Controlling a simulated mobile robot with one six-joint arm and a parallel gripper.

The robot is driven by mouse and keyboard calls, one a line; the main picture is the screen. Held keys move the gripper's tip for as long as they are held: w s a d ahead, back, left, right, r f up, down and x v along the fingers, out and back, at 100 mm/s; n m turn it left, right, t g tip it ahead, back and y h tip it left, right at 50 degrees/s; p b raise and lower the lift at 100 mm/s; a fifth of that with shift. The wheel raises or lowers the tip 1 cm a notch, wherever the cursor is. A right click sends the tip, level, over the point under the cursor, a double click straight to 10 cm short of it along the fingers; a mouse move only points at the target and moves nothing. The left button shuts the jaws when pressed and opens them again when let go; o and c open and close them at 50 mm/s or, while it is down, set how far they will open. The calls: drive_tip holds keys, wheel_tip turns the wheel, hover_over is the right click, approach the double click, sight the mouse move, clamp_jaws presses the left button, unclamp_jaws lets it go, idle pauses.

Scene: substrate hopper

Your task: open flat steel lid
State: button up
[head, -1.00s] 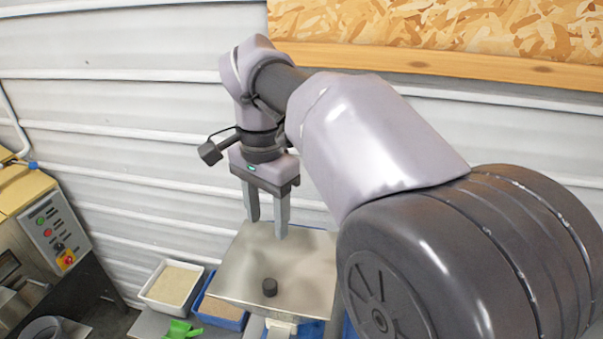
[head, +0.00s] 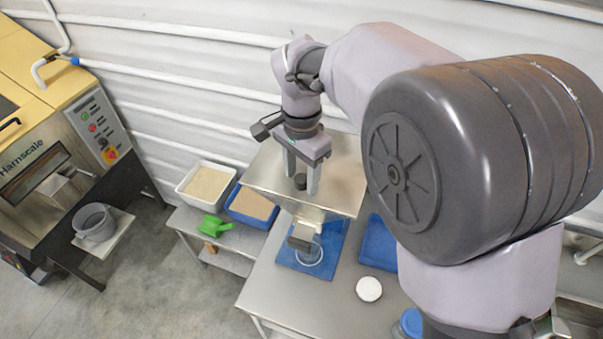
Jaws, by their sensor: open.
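The flat steel lid (head: 335,187) lies level on top of the hopper, with a small dark knob (head: 300,181) near its front left part. My gripper (head: 301,185) points down over the lid, its two grey fingers apart. In the picture the knob shows between the fingertips. Whether the fingers touch the knob or the lid I cannot tell. The hopper's body is mostly hidden under the lid; its spout (head: 303,234) shows below, above a clear container (head: 309,254) on a blue mat.
A white tray (head: 207,187) and a blue tray (head: 252,206) of granular material, with a green scoop (head: 214,226), stand on a side table to the left. A yellow machine (head: 60,110) stands far left. A round white item (head: 369,289) lies on the steel table (head: 290,303). Corrugated wall stands behind.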

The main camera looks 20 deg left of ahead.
clamp_jaws()
idle(1.4)
